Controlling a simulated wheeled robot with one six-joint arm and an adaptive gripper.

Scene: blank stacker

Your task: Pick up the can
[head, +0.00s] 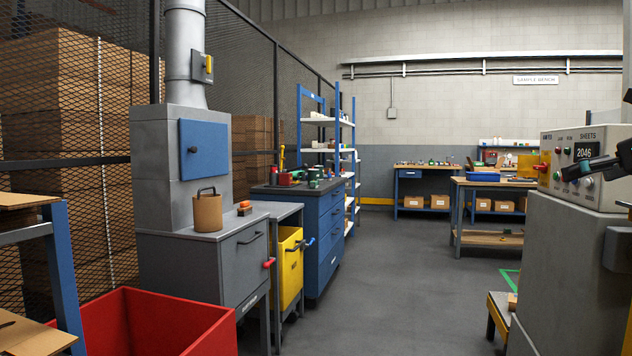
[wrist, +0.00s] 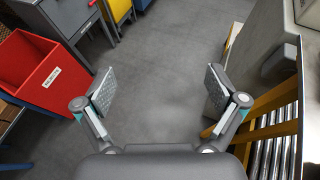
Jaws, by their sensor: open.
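A brown can (head: 207,213) with a dark handle on top stands upright on the grey cabinet (head: 183,250), left of centre in the head view. The can does not show in the wrist view. My gripper (wrist: 163,82) is open and empty in the wrist view, its two fingers wide apart above bare floor. In the head view, a dark part of my arm shows at the right edge, in front of the grey machine and well away from the can.
An orange-and-black item (head: 244,208) lies right of the can. A red bin (head: 160,320) stands in front of the cabinet, and a yellow bin (head: 290,265) beside it. A grey machine (head: 560,270) stands at right. The floor (head: 400,285) between is clear.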

